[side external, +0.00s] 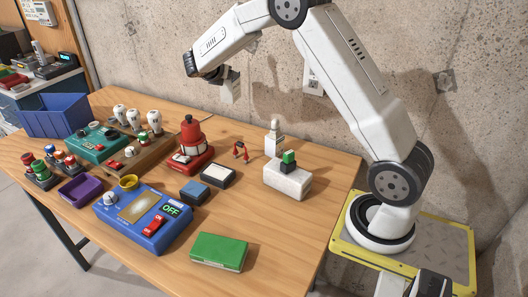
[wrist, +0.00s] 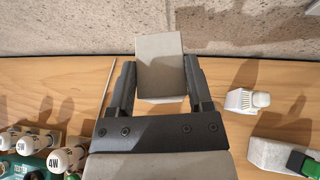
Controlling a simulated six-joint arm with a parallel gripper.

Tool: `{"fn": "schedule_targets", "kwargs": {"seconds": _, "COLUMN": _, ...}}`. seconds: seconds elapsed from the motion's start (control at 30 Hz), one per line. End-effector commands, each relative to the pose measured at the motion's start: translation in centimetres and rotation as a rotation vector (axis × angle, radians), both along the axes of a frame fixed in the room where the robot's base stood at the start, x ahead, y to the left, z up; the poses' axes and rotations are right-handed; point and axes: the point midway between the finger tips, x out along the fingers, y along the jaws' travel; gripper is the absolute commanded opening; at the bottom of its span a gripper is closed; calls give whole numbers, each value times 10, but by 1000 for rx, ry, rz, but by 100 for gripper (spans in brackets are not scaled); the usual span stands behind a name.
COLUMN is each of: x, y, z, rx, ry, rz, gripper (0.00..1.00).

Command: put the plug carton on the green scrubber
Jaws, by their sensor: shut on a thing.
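A pale grey box, which I take as the plug carton (wrist: 160,68), sits between the two fingers of my gripper (wrist: 160,75) in the wrist view. My gripper (side external: 229,79) is shut on it. In the side view the carton (side external: 229,94) hangs in the air over the back of the table, near the wall. The green scrubber (side external: 219,249) appears as a flat green block lying on the table at the front, well apart from my gripper. It is not in the wrist view.
A white block (side external: 288,181) with small dark and green cubes on it stands back right. A blue switch box (side external: 143,222) is left of the scrubber. A red device (side external: 193,150) and several bulbs (side external: 121,115) stand farther back. Table around the scrubber is mostly clear.

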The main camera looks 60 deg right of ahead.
Motion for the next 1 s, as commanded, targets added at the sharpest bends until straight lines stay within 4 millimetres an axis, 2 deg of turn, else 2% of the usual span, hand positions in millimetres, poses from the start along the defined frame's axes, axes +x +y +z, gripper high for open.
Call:
{"fn": "schedule_targets", "kwargs": {"seconds": 0.37, "x": -50, "y": 39, "z": -31, "rx": -3, "ry": 1, "rz": -363, "gripper": 0}}
{"fn": "schedule_targets", "kwargs": {"seconds": 0.7, "x": -101, "y": 92, "z": -55, "rx": -4, "ry": 0, "rz": -829, "gripper": 0}}
{"fn": "schedule_targets", "kwargs": {"seconds": 1.0, "x": -134, "y": 137, "z": -64, "rx": -5, "ry": -1, "rz": -1209, "gripper": 0}}
